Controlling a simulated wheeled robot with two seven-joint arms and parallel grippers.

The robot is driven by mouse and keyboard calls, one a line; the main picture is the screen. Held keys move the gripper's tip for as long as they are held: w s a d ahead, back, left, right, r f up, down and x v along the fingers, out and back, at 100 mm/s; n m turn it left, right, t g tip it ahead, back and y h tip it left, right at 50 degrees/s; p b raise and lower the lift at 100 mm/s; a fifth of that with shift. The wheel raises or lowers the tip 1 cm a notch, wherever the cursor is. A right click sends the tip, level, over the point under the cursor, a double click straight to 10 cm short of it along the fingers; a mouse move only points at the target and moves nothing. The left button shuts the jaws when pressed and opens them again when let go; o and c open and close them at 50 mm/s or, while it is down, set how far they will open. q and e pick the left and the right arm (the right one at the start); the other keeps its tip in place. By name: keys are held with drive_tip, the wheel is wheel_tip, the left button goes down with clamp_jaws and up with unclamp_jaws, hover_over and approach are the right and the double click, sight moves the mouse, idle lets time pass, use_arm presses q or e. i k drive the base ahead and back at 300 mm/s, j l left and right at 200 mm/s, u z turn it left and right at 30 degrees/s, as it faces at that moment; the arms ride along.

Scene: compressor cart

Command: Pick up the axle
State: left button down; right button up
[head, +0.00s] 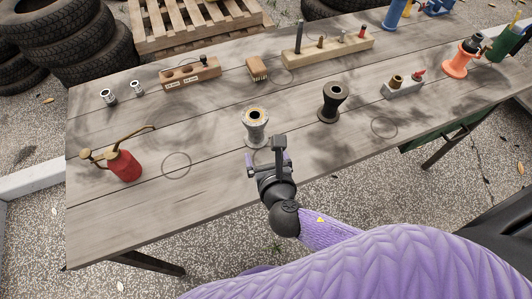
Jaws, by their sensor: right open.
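My right gripper (268,161) is open and empty over the front part of the wooden table (225,198). It is just in front of a silver flared hub-like part (255,128) and appears apart from it. No part is clearly recognisable as the axle. A tall dark rod (299,37) stands upright in the long wooden block (335,47) at the back, with several shorter pegs beside it; I cannot tell whether one of them is the axle. A dark flared part (332,102) stands right of the silver one. My left gripper is not in view.
A red oil can (123,165) stands at the left. A small wooden block with holes (190,73), a brush (257,69), a grey block with fittings (402,89) and an orange stand (459,62) are also on the table.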

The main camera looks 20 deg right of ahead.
sight(300, 28)
drive_tip(key=z, duration=0.9)
